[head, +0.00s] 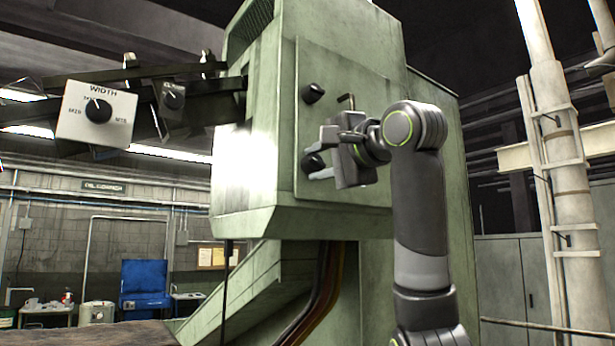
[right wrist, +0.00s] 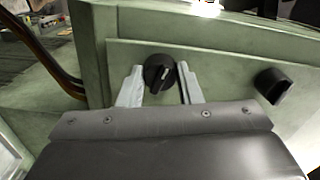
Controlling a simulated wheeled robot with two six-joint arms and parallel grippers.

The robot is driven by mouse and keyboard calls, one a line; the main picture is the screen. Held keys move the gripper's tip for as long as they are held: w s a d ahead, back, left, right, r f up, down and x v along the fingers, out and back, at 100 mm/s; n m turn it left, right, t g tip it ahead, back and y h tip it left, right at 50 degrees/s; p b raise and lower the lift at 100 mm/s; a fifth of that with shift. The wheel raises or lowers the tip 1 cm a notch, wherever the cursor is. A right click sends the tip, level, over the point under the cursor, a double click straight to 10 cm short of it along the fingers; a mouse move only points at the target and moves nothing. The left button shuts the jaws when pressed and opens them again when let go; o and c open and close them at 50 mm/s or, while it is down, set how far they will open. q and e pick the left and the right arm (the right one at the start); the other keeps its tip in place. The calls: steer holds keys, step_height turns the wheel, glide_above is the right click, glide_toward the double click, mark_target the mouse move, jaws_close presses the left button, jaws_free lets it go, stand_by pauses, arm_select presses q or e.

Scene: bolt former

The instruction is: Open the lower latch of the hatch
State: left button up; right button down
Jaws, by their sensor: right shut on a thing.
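The hatch (head: 335,65) is a flat green panel on the side of the machine. Its lower latch (head: 312,162) is a round black knob near the panel's lower left edge. My right gripper (head: 328,155) is at this latch, with one finger above it and one below. In the right wrist view the latch (right wrist: 159,72) sits between the two pale fingers (right wrist: 160,88), which are shut on it; a light mark shows on its face. The upper latch (head: 313,93) is a similar black knob above, apart from the gripper. It also shows in the right wrist view (right wrist: 273,84). My left gripper is out of view.
A bent dark handle (head: 346,101) sticks out from the hatch just above my right gripper. A control box with a WIDTH dial (head: 97,112) stands out to the left of the machine. Cables (head: 327,280) run below the housing. A pale column (head: 560,150) stands at the right.

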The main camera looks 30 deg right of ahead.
steer(key=shift+f+m+b, duration=0.1)
steer(key=shift+m+b, duration=0.3)
steer(key=shift+m, duration=0.5)
steer(key=m+b, duration=0.2)
steer(key=shift+f+m, duration=0.15)
steer(key=shift+m, duration=0.25)
steer(key=shift+m+b, duration=0.75)
steer(key=shift+m, duration=0.65)
steer(key=shift+r, duration=0.2)
steer(key=c, duration=0.8)
jaws_free()
steer(key=shift+c, duration=0.2)
